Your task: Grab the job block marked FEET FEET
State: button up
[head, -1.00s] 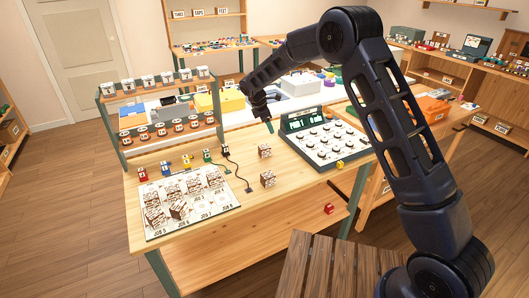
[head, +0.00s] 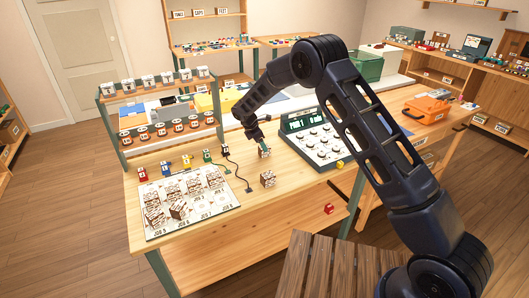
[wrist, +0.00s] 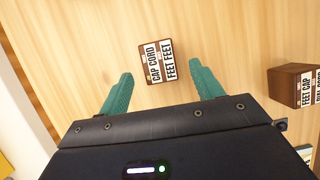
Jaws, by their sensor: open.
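A small brown block (wrist: 158,62) with white labels reading CAP CORD and FEET FEET lies on the wooden table, ahead of and between my open fingers in the wrist view. My gripper (wrist: 162,84) is open, its two green fingers on either side, with nothing held. In the head view my gripper (head: 262,143) is low over the far one of two loose blocks, the labelled block (head: 265,154), and partly hides it. Whether the fingers reach down beside it I cannot tell.
A second block (wrist: 292,86), with a label that seems to read FEET CAP, lies to the right in the wrist view; it is the nearer block (head: 267,179) in the head view. A dial console (head: 312,139) stands right, a job board (head: 222,203) with blocks left.

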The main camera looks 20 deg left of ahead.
jog(key=shift+x, duration=2.35)
jog(key=shift+w+d+r, duration=0.1)
jog(key=shift+w, duration=0.05)
jog(key=c, duration=1.1)
jog(key=shift+r, duration=0.15)
